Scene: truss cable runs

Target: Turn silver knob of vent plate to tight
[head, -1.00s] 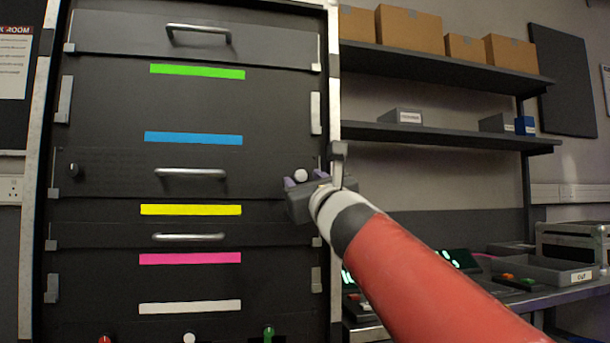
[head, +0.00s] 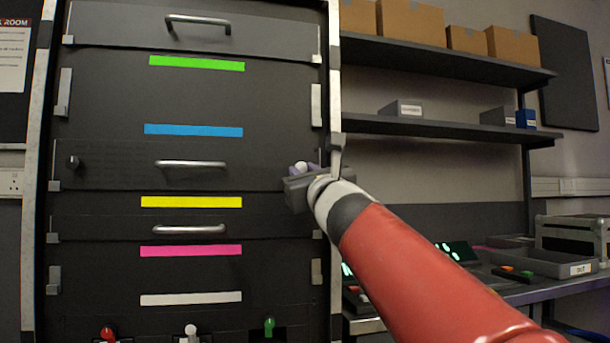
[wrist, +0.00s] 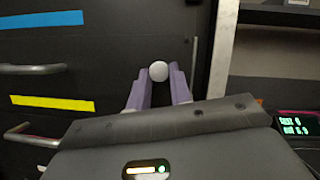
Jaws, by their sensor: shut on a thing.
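The vent plate (head: 120,165) is a dark panel in the rack, with a bar handle and a patch of fine holes at its left. A black knob (head: 73,162) sits at its left end. The silver knob (head: 301,167), pale and round, is at its right end and also shows in the wrist view (wrist: 159,71). My gripper (head: 306,169) has purple fingers, one on each side of the silver knob, and is shut on it. In the wrist view the fingers (wrist: 160,88) flank the knob. The knob's base is hidden, and I cannot read its turn.
Other dark panels with handles and coloured strips lie above and below. Red (head: 107,333), white (head: 191,330) and green (head: 269,327) knobs are at the bottom. A pale rack post (head: 334,80) stands just right of my gripper. Shelves and a bench (head: 560,290) are further right.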

